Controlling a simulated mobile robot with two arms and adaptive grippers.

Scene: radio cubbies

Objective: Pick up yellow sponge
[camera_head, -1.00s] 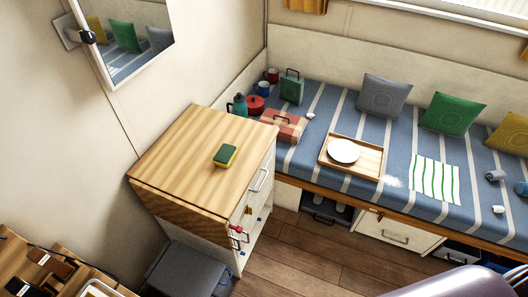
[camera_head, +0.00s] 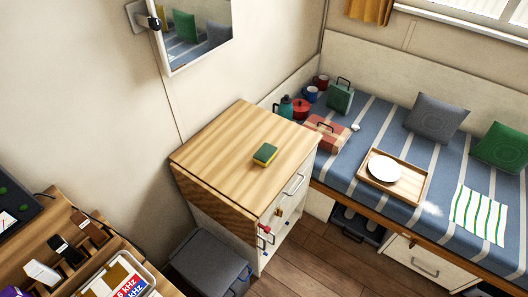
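The yellow sponge (camera_head: 265,154) has a dark green top layer and yellow showing along its side. It lies flat on the wooden top of a cabinet (camera_head: 215,148), right of the middle of that top, with nothing touching it. Neither of my grippers shows in the head view, so their state is hidden.
A cluttered wooden desk (camera_head: 25,262) is at lower left. A striped bench (camera_head: 340,172) at right holds a wooden tray (camera_head: 410,195), cushions and kitchenware. Wooden floor (camera_head: 325,262) lies between cabinet and bench.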

